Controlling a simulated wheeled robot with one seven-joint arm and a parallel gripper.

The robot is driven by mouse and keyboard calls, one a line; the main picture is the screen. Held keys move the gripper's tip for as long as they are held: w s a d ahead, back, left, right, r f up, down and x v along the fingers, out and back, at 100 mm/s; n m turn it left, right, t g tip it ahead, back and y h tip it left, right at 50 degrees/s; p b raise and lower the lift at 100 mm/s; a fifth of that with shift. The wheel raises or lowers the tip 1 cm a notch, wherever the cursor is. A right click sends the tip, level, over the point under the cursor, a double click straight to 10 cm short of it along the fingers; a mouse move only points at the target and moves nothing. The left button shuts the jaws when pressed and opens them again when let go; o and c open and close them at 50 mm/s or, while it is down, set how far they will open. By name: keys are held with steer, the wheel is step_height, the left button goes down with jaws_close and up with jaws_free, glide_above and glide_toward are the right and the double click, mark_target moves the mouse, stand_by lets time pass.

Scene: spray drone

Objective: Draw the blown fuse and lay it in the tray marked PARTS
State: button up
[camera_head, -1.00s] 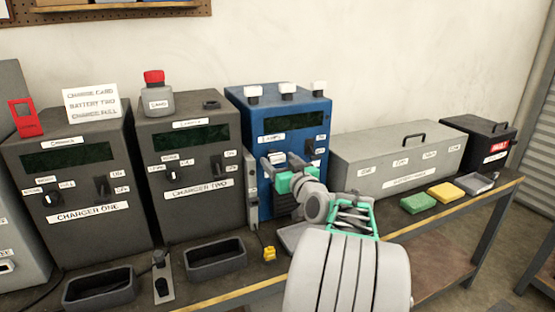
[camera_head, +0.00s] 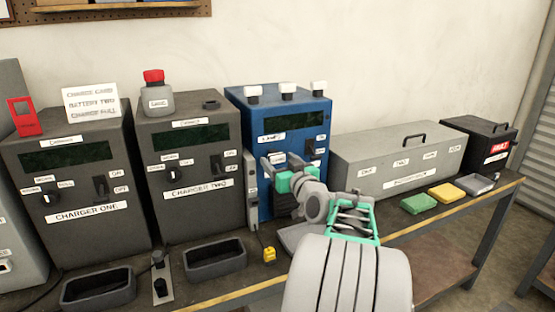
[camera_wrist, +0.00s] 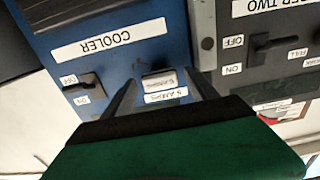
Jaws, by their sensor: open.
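My gripper (camera_head: 280,163) is open at the front of the blue cooler box (camera_head: 260,119). In the wrist view, the cooler appears upside down with its COOLER label. The two dark fingers of my gripper (camera_wrist: 163,92) stand on either side of a small fuse block (camera_wrist: 158,81) in the cooler's front, with a 5 AMPS label on it and another just below. The fingers look apart from it; contact cannot be told. Whether the fuse is blown does not show. No PARTS marking is readable. A flat grey tray (camera_head: 290,240) lies partly behind my arm.
CHARGER TWO (camera_head: 190,215) stands left of the cooler, with a dark bin (camera_head: 213,261) in front. A small yellow block (camera_head: 269,254) lies on the bench. A long grey case (camera_head: 385,160), green sponge (camera_head: 418,204), yellow sponge (camera_head: 446,192) and small grey tray (camera_head: 480,185) are to the right.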

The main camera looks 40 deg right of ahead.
steer(key=shift+b, duration=0.45)
steer(key=shift+c, duration=0.6)
jaws_close()
stand_by(0.5)
steer(key=b+v, duration=0.3)
steer(key=v, duration=0.3)
stand_by(1.0)
steer(key=shift+r, duration=0.1)
